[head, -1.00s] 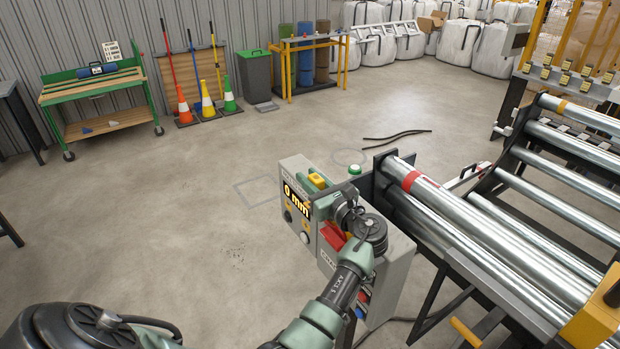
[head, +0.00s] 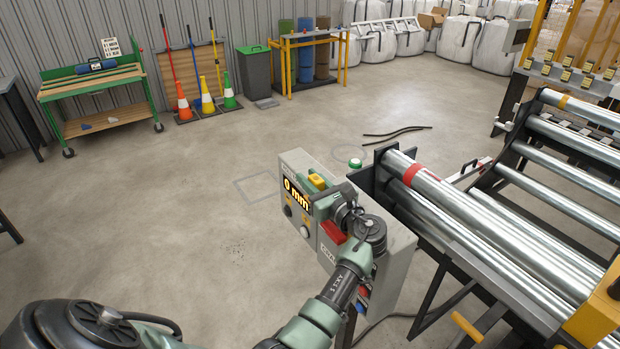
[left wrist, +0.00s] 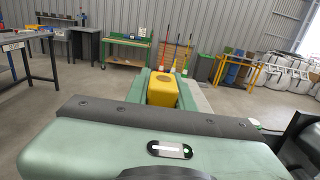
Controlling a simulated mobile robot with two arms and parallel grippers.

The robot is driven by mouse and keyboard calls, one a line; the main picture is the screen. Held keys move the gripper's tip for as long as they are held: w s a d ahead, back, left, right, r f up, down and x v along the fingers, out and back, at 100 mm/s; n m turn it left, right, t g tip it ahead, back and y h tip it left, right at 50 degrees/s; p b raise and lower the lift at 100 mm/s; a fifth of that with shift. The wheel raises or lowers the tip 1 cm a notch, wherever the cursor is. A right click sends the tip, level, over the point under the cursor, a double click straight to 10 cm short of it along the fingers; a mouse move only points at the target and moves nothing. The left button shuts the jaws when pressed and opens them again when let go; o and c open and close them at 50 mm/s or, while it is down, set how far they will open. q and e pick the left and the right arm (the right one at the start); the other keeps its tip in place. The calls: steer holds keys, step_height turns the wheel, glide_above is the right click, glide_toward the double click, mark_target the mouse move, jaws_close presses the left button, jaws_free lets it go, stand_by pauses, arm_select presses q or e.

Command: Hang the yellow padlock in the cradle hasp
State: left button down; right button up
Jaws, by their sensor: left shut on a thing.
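The yellow padlock (head: 317,181) is between the fingers of my left gripper (head: 322,190), in front of the upper part of the grey control box. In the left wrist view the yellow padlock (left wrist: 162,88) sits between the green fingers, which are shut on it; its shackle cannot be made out. The roller cradle (head: 480,245) stands to the right of the box. A red part (head: 333,232) shows on the box beside my wrist. I cannot make out the hasp, and my arm covers part of the box. My right gripper is not in view.
Steel rollers fill the right side. Several yellow-and-black items (head: 566,75) stand on a rack at upper right. The floor to the left is clear up to the green cart (head: 95,95).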

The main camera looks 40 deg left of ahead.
arm_select(q)
steer(key=shift+f+b, duration=0.3)
steer(key=shift+f, duration=0.25)
steer(key=shift+f, duration=0.2)
steer(key=shift+s+f+b, duration=0.25)
steer(key=shift+f+b, duration=0.1)
steer(key=shift+f, duration=0.05)
steer(key=shift+r+p, duration=0.45)
steer(key=shift+p, duration=0.15)
steer(key=shift+w+r+p, duration=0.3)
steer(key=shift+r+p, duration=0.2)
steer(key=shift+p, duration=0.05)
steer(key=shift+r+p, duration=0.8)
steer(key=shift+p, duration=0.65)
stand_by(0.4)
steer(key=shift+f+b, duration=0.9)
steer(key=shift+f, duration=0.45)
